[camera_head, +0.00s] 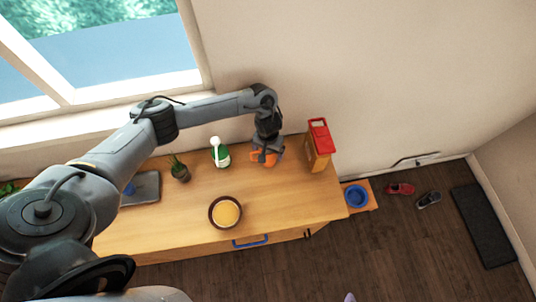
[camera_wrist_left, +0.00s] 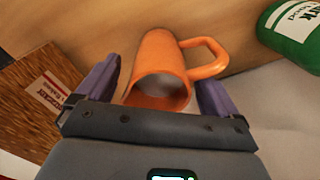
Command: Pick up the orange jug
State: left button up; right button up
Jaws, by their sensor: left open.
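The orange jug (camera_head: 258,157) stands on the wooden cabinet top, partly hidden under my left gripper (camera_head: 267,155). In the left wrist view the orange jug (camera_wrist_left: 160,62) lies between the two purple fingers of my left gripper (camera_wrist_left: 158,92). Its round opening faces the gripper, and its handle points to the upper right of that view. The fingers are spread apart on either side of the jug, with a gap visible on each side. My right gripper is not in view.
A green-and-white bottle (camera_head: 220,153) stands left of the jug. An orange box with a red top (camera_head: 319,146) stands close on the right. A bowl (camera_head: 225,212), a small plant (camera_head: 179,171) and a dark laptop-like slab (camera_head: 143,189) are on the cabinet top (camera_head: 290,205).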

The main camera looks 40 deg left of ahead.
pick_arm(q)
jog(key=c, duration=1.4)
jog(key=shift+r, duration=0.15)
notch_tip(320, 180, up, 10)
jog(key=p, duration=0.3)
jog(key=shift+p, duration=0.4)
